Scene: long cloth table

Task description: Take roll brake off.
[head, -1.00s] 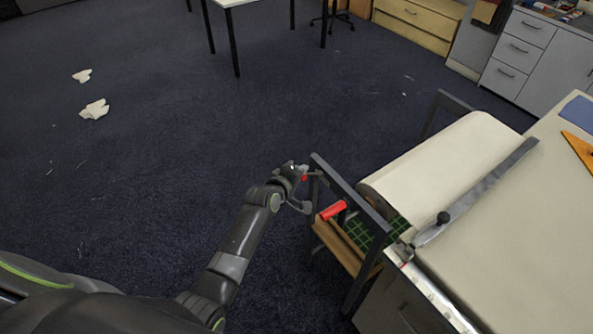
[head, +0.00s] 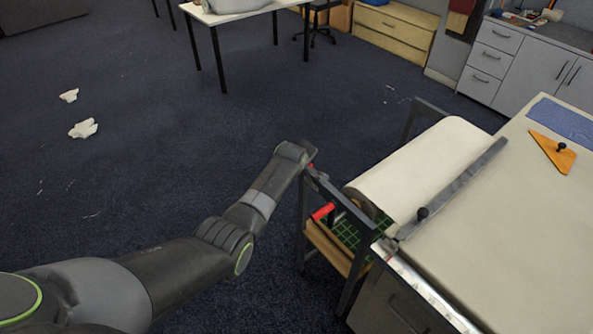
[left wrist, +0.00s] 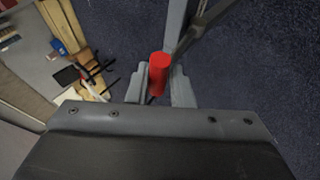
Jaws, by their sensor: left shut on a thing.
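The cream roll (head: 412,168) lies in a dark metal stand (head: 343,203) at the end of the long table. A red cylindrical grip (left wrist: 158,72) stands between the fingers of my left gripper (left wrist: 158,90) in the left wrist view, and the gripper is shut on it. In the head view my left wrist is at the stand's near left corner and hides most of the gripper; only a sliver of red shows there. A separate red handle (head: 322,211) sticks out from the stand below it. My right gripper is not in view.
The cloth table (head: 520,230) carries a long grey bar (head: 458,188) with a black knob and an orange triangle (head: 554,152). A wooden shelf (head: 332,249) sits low in the stand. Open carpet with white scraps (head: 83,129) lies to the left.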

